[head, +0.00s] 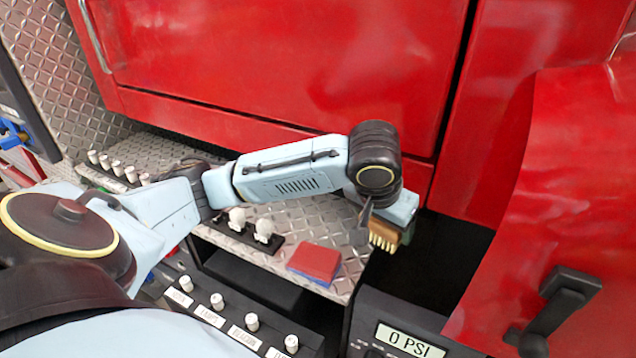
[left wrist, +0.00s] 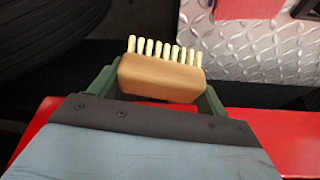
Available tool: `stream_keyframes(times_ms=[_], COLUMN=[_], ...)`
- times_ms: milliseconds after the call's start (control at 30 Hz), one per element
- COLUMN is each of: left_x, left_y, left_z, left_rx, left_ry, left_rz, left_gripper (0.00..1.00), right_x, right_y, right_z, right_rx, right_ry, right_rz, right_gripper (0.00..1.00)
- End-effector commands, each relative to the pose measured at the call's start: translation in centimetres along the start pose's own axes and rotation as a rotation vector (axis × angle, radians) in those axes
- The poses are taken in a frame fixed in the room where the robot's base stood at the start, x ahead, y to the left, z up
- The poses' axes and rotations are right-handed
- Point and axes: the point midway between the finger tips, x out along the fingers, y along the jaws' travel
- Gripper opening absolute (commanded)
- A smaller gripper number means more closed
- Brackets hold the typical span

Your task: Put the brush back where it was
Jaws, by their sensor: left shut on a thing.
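The brush (head: 384,238) has a tan-brown block body and pale bristles. My left gripper (head: 404,228) is shut on it, at the right end of the diamond-plate shelf (head: 345,238) in the head view. In the left wrist view the brush (left wrist: 160,80) sits crosswise between the two green fingers of my left gripper (left wrist: 160,92), bristles toward the top of the picture. It is held over a dark gap beside the shelf, apart from the plate as far as I can tell. My right gripper is not in view.
A red and blue block (head: 315,262) lies on the shelf near the white knobs (head: 263,230). Red panels (head: 280,70) rise behind. A gauge reading 0 PSI (head: 410,340) stands at the front. A black tire (left wrist: 45,35) shows in the left wrist view.

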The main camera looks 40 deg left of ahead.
Motion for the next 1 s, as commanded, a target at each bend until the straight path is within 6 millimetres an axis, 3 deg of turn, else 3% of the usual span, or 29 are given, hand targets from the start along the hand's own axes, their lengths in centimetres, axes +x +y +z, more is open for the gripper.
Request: stream_keyframes(times_ms=[33,200,333,467,700,867,1000], left_x=[1.2,2.3,2.3,3.2,6.6,8.1,10.4], left_y=[-2.5,-8.9,-11.8,-12.5,-12.4,-12.4,-12.3], left_z=[0.0,-0.8,-1.0,-0.7,0.7,1.2,2.2], left_rx=[-0.038,-0.149,-0.200,-0.214,-0.213,-0.213,-0.213], left_ry=[-0.003,0.004,0.011,0.012,0.013,0.012,0.011], left_rz=[-0.025,-0.066,-0.082,-0.084,-0.083,-0.082,-0.082], left_gripper=[0.55,0.55,0.55,0.55,0.55,0.55,0.55], right_x=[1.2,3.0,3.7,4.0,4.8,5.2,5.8], right_y=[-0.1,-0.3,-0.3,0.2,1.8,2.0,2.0], right_z=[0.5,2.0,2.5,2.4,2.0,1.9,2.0], right_rx=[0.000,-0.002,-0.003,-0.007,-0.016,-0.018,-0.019], right_ry=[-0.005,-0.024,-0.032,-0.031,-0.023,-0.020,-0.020], right_rz=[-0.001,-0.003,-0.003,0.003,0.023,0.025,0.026], right_gripper=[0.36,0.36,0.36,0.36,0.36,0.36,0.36])
